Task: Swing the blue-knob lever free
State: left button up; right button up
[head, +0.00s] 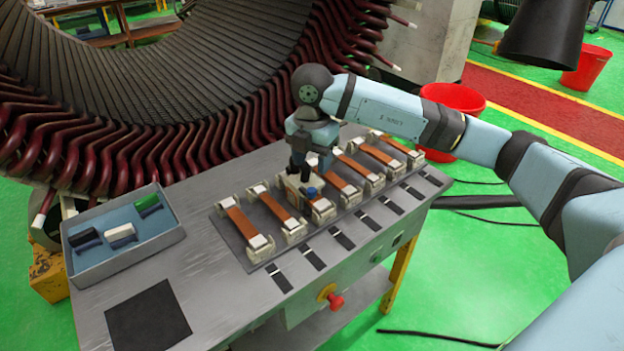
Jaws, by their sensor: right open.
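The blue knob (312,192) of the lever shows as a small blue spot at the front end of a clamp in the middle of the row. My right gripper (303,188) points down over this clamp, right beside the knob. The jaws are open, and whether they touch the lever cannot be told. The gripper hides the lever's arm and part of the clamp. My left gripper is not in view.
Several clamps with copper-brown bars stand in a row on a dark plate (232,240) on the grey workbench (215,290). A blue tray (125,258) with small blocks is at left, beside a black mat (147,318). The large stator (110,70) rises behind.

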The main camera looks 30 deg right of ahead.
notch_tip(320, 180, up, 6)
dwell(0.6)
